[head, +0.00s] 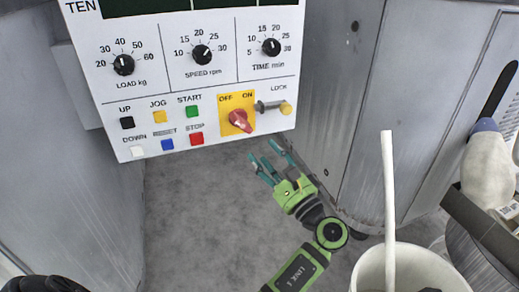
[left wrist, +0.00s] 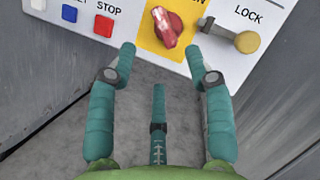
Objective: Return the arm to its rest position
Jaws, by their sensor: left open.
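My left gripper (head: 266,168) is green with teal fingers. In the head view it hangs in front of the floor, just below the lower right part of the control panel (head: 180,85). Its fingers are spread with nothing between them. In the left wrist view the open fingers (left wrist: 160,62) point toward the red rotary switch (left wrist: 167,27) on its yellow OFF/ON plate and the LOCK pin (left wrist: 232,36). The fingertips appear near the panel's lower edge; whether they touch it I cannot tell.
A grey cabinet wall (head: 75,130) stands at the left, metal panels (head: 420,80) at the right. A white bucket (head: 415,270) with a white stick (head: 389,200) is at the lower right. Grey floor (head: 190,220) is open below the panel.

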